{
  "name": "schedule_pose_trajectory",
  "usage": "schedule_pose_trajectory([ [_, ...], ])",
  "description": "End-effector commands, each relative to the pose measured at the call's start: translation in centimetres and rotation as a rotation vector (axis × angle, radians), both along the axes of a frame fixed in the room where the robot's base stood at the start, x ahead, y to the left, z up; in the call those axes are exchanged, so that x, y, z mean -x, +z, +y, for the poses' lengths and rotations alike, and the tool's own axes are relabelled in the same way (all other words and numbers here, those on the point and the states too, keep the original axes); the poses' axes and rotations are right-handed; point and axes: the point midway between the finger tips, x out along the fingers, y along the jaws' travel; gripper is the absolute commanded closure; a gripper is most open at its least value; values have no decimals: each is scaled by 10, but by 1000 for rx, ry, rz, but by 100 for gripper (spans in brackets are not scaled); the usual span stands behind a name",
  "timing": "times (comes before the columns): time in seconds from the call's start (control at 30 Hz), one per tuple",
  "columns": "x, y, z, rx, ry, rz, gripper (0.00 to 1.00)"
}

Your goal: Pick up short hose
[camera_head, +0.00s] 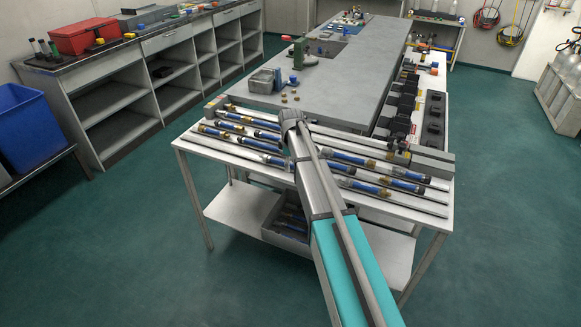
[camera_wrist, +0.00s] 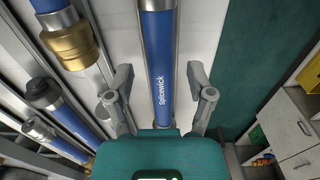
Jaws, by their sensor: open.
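Several blue hoses with brass or dark end fittings lie in parallel metal channels on a white table (camera_head: 232,165) in the head view. In the wrist view, a blue hose with white lettering (camera_wrist: 160,55) runs lengthwise between the fingers of my gripper (camera_wrist: 159,92). The fingers are apart, one on each side of it, with gaps between them and the hose. The hose's near end is hidden behind my gripper's body. I cannot tell from its visible length whether it is the short hose. In the head view my arm hides the gripper and part of the hose rack.
Left of that hose in the wrist view lie a hose with a brass fitting (camera_wrist: 72,45) and one with a dark fitting (camera_wrist: 45,95). A grey bench (camera_head: 340,75) adjoins the table's far side. A bin of hoses (camera_head: 285,222) sits on the lower shelf. The surrounding floor is clear.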

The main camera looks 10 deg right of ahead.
Motion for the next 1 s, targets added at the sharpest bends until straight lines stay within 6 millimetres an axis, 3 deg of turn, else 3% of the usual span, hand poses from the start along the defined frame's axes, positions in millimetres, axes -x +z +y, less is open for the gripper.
schedule_pose_trajectory([
  [0.3,0,0,0,0,0,0,33],
  [0.67,0,0,0,0,0,0,100],
  [1.0,0,0,-1,1,-1,-1,100],
])
